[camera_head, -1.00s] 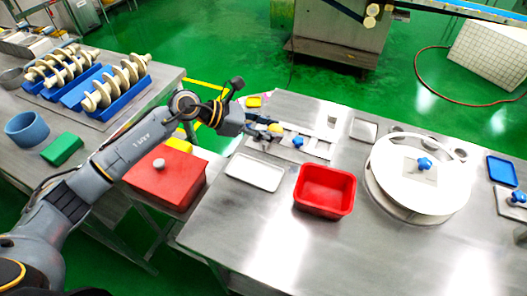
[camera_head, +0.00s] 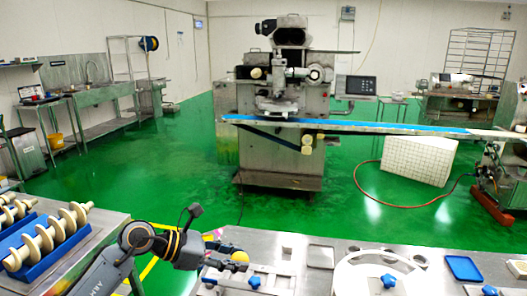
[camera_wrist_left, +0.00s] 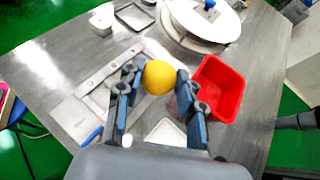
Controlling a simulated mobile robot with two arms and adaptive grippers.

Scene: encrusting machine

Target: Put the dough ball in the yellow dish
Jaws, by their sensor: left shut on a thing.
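A round yellow ball, taken as the dough ball (camera_wrist_left: 158,77), sits between the fingertips of my left gripper (camera_wrist_left: 156,84) in the left wrist view. The gripper is shut on it. In the head view the ball (camera_head: 239,256) shows at the end of my left gripper (camera_head: 232,257), near the far left part of the steel table (camera_head: 270,240). I cannot make out a yellow dish in the current frames.
In the left wrist view, a red bin (camera_wrist_left: 232,78) stands right of the gripper and a white tray (camera_wrist_left: 168,134) lies below the ball. A round white lid (camera_wrist_left: 190,22) is beyond. A large machine (camera_head: 275,110) stands across the green floor.

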